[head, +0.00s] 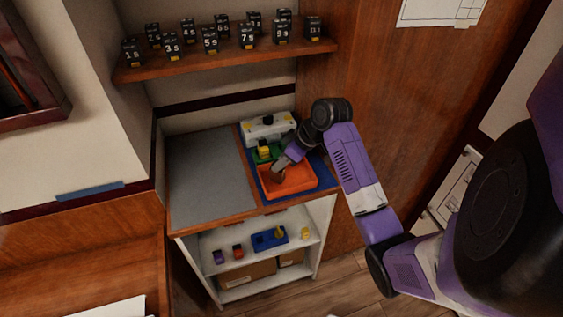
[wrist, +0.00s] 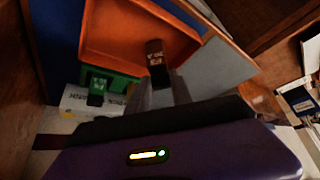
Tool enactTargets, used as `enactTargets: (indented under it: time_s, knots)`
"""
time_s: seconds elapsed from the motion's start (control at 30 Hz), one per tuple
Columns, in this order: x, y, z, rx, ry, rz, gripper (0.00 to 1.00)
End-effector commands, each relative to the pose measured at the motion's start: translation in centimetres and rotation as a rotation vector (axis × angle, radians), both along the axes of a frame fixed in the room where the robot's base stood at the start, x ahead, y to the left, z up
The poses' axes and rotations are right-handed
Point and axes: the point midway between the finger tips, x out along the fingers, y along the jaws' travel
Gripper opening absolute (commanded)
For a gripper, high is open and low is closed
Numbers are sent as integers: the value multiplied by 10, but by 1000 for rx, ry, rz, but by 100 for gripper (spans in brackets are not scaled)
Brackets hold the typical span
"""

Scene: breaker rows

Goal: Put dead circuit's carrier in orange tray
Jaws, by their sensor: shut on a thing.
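My gripper (head: 279,172) is shut on a dark block-shaped carrier with a small pale label, and holds it over the orange tray (head: 302,178). In the wrist view the carrier (wrist: 155,52) stands out beyond the fingers (wrist: 163,90), in front of the inside of the orange tray (wrist: 112,32). I cannot read its label or tell whether it touches the tray floor. Behind the orange tray is a green tray (wrist: 122,84) holding another dark carrier (wrist: 96,92), which shows yellow in the head view (head: 264,148).
A white unit (head: 268,128) stands behind the trays. A grey counter area (head: 205,175) at left is clear. A wooden shelf (head: 220,62) above bears two rows of numbered black carriers. A lower shelf holds a blue tray (head: 268,239) and small coloured items.

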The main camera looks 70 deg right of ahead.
Motion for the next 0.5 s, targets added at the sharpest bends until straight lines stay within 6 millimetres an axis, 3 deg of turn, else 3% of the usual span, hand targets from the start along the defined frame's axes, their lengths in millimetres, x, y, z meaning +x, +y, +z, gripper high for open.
enactTargets:
  time_s: [0.43,0.47,0.5]
  knots:
    - [0,0,-9,-1,-1,1,0]
    - [0,0,-9,-1,0,1,28]
    - [0,0,-8,-1,0,1,36]
